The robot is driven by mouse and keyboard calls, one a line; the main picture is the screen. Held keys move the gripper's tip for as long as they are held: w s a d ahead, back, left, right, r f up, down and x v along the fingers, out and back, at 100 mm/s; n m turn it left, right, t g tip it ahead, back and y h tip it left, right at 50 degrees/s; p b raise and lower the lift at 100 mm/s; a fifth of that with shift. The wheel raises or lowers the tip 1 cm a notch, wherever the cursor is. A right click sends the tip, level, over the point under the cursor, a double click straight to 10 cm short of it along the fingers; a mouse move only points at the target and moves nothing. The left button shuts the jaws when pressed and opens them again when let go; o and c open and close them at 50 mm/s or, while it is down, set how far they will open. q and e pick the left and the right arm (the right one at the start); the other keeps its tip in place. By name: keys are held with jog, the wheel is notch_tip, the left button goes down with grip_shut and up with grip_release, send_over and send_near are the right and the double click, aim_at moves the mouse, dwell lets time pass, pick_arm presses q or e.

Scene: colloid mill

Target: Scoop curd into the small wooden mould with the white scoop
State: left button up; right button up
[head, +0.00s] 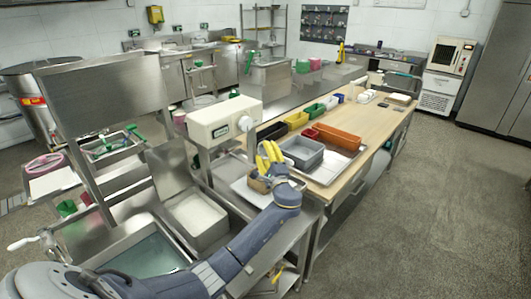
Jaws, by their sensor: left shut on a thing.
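My left gripper (268,152) shows yellow fingers at the end of a blue arm that crosses from the lower left. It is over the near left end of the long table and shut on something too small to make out. A small brown wooden-looking piece (258,185), perhaps the mould, appears just below and left of the fingers; I cannot tell whether they touch. White curd (197,213) fills an open steel vat left of the arm. I cannot pick out the white scoop. My right gripper is not in view.
A pale tray (243,192) lies beside the wrist. A grey bin (302,152) and an orange bin (334,138) stand right of the gripper. A white machine head (222,118) rises behind left. A water-filled sink (148,254) is near. Floor at right is clear.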

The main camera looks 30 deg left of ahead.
pick_arm(q)
jog(key=shift+r, duration=0.1)
jog(key=shift+w+r+m, duration=0.1)
jog(key=shift+r+m, duration=0.2)
jog(key=w+r, duration=0.1)
jog(key=r, duration=0.1)
jog(key=r+m+h, duration=0.1)
jog(key=r, duration=0.1)
jog(key=w+r+m, duration=0.1)
jog(key=r, duration=0.1)
jog(key=shift+w+d+r+g+h, duration=0.25)
jog(key=shift+w+d+g+h, duration=0.05)
jog(key=shift+d+g, duration=0.1)
notch_tip(320, 180, up, 5)
jog(key=w+m+g, duration=0.1)
jog(key=w+g, duration=0.2)
jog(key=g, duration=0.5)
jog(key=f+m, duration=0.1)
jog(key=s+f+m, duration=0.1)
jog(key=f, duration=0.1)
jog(key=s+f+m+g, duration=0.1)
jog(key=shift+s+f+h, duration=0.25)
jog(key=shift+f+h, duration=0.05)
jog(key=shift+h, duration=0.1)
jog(key=shift+s+a+m+h, duration=0.1)
jog(key=shift+s+m+h, duration=0.15)
jog(key=shift+m, duration=0.55)
